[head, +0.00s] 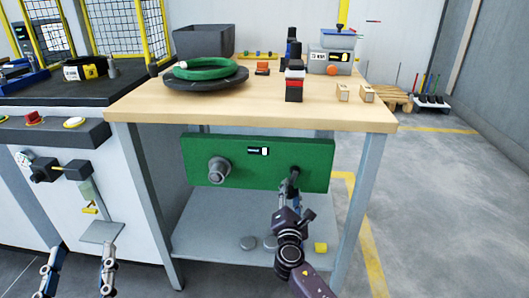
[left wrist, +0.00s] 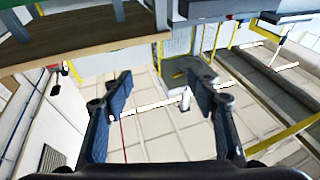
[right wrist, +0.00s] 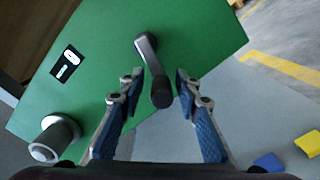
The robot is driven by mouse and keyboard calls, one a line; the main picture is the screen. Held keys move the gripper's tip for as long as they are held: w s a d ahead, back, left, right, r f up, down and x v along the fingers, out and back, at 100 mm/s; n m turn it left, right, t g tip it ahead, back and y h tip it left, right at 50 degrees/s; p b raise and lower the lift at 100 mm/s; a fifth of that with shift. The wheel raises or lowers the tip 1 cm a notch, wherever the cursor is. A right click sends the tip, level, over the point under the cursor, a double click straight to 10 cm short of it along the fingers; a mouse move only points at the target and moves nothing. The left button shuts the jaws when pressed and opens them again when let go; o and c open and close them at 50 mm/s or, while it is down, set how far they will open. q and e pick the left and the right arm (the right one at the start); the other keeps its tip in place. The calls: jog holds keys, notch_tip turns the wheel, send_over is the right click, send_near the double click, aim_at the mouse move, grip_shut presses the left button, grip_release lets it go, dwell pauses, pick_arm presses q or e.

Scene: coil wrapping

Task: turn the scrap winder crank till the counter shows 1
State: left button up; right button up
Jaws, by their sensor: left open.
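The green winder panel (head: 320,152) hangs under the table's front edge. It carries a grey spool hub (head: 219,170) on the left, a small black-and-white counter (head: 258,151) whose reading I cannot make out, and the crank on the right. In the right wrist view the crank (right wrist: 147,47) is a grey arm with a dark handle (right wrist: 161,92) pointing towards me. My right gripper (right wrist: 160,82) is open, its fingers on either side of the handle with visible gaps. My left gripper (head: 79,262) is open and empty, low at the left, away from the winder.
The wooden table top (head: 240,112) above holds a green coil (head: 208,69) on a dark turntable (head: 190,82). A lower shelf (head: 215,225) carries round discs and a yellow block (head: 320,247). A white machine cabinet (head: 120,200) stands at left.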

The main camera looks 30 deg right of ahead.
jog(key=shift+f, duration=0.2)
jog(key=shift+s+a, duration=0.2)
jog(key=shift+s, duration=0.05)
jog(key=shift+s+a, duration=0.35)
jog(key=shift+s, duration=0.25)
jog(key=p+v, duration=0.1)
jog(key=v, duration=0.2)
jog(key=shift+s, duration=0.1)
pick_arm(q)
notch_tip(320, 180, down, 9)
jog(key=g+y, duration=0.1)
jog(key=g, duration=0.3)
jog(key=shift+w+a+r+p, duration=0.2)
jog(key=shift+w+a+p, duration=0.1)
jog(key=shift+a, duration=0.15)
pick_arm(e)
jog(key=v, duration=0.4)
pick_arm(q)
jog(key=shift+r, duration=0.1)
pick_arm(e)
jog(key=shift+d, duration=0.15)
